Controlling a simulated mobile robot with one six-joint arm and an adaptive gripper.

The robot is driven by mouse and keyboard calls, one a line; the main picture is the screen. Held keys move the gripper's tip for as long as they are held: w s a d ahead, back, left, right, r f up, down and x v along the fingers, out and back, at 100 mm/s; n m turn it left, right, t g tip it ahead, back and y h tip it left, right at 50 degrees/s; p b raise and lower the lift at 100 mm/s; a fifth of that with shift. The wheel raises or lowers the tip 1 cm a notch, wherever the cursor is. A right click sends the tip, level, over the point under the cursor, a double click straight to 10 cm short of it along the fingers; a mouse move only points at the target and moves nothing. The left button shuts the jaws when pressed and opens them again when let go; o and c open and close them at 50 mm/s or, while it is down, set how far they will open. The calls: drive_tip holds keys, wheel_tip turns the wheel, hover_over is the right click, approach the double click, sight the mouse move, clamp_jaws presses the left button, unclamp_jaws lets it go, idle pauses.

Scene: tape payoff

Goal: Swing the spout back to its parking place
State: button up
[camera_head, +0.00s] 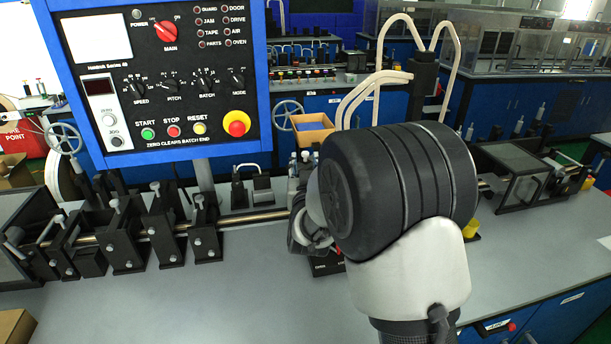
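I cannot make out the spout or its parking place for certain; my arm covers the middle of the bench. My own large dark wrist joint and white arm link fill the centre right of the head view. My gripper's fingers are hidden behind this joint, so I cannot see what they touch. A black post (423,88) with pale curved tubes (363,92) rises behind my arm. A steel rod (255,217) runs along the bench through black brackets (163,232) and passes behind my arm.
A blue control panel (160,80) with knobs and buttons stands at the left back. A black framed box (512,172) stands on the bench at right. An open cardboard box (312,128) lies beyond. The grey bench top (200,305) is clear at front left.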

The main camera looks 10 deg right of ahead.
drive_tip(key=shift+s+a, duration=0.25)
drive_tip(key=shift+s, duration=1.1)
drive_tip(key=shift+s+a, duration=0.2)
drive_tip(key=shift+s, duration=1.1)
drive_tip(key=s+d+n+g+y, duration=0.1)
drive_tip(key=s+g, duration=0.5)
drive_tip(key=s, duration=1.4)
drive_tip(key=s+d+f+g+y, duration=0.1)
drive_tip(key=s+g, duration=0.6)
drive_tip(key=s, duration=1.2)
drive_tip(key=shift+s+n+y, duration=0.35)
drive_tip(key=shift+n+y, duration=0.05)
drive_tip(key=shift+f, duration=0.1)
drive_tip(key=shift+c, duration=0.4)
